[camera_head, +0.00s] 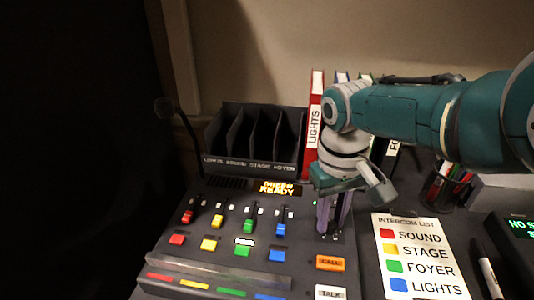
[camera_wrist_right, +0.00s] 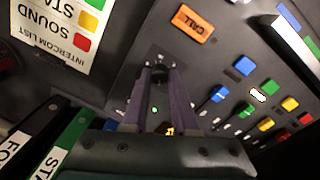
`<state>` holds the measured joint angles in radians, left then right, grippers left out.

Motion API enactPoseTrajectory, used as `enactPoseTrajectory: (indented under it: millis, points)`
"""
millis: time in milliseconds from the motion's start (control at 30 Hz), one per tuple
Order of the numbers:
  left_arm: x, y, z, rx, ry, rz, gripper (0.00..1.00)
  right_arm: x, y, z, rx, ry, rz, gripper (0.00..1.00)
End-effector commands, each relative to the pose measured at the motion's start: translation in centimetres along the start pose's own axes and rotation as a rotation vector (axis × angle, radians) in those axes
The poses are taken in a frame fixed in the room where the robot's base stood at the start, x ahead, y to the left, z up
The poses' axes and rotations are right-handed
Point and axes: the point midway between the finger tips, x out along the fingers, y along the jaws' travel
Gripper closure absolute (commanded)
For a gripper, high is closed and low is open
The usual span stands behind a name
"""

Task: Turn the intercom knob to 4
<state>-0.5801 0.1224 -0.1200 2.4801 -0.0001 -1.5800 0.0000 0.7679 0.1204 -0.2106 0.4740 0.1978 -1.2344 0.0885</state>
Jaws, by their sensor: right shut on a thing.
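My right gripper (camera_head: 331,230) reaches down onto the right part of the mixing desk (camera_head: 205,258), its purple-grey fingers pointing at the panel. In the right wrist view its fingertips (camera_wrist_right: 160,78) are closed around the small dark intercom knob (camera_wrist_right: 158,66). In the head view the fingers hide the knob. I cannot read the scale around the knob or where its pointer stands. A small green light (camera_wrist_right: 154,110) glows on the panel between the fingers. My left gripper is not in view.
The orange CALL button (camera_head: 330,263) and white TALK button (camera_head: 330,292) lie just in front of the gripper. Several coloured sliders and buttons are to its left. The INTERCOM LIST card (camera_head: 395,265) lies to the right. Binders such as red LIGHTS (camera_head: 314,128) stand behind.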

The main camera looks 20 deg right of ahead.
Motion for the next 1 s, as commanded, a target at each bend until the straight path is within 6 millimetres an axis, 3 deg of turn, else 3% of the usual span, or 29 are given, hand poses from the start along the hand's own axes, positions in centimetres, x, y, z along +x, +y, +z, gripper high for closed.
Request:
enactPoseTrajectory:
  millis: [400, 433, 667, 1000]
  points:
    - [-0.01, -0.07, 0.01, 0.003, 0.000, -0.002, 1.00, -0.05, -0.02, -0.01, 0.005, -0.001, 0.000, 1.00]
    - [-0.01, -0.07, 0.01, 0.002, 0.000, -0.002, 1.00, -0.04, -0.02, -0.01, 0.005, -0.001, 0.000, 0.70]
    - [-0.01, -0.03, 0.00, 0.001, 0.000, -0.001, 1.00, -0.03, -0.01, -0.01, 0.005, 0.000, 0.000, 0.44]
    - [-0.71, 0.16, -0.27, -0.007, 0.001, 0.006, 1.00, -0.83, 0.01, -0.04, 0.005, 0.001, 0.000, 0.44]
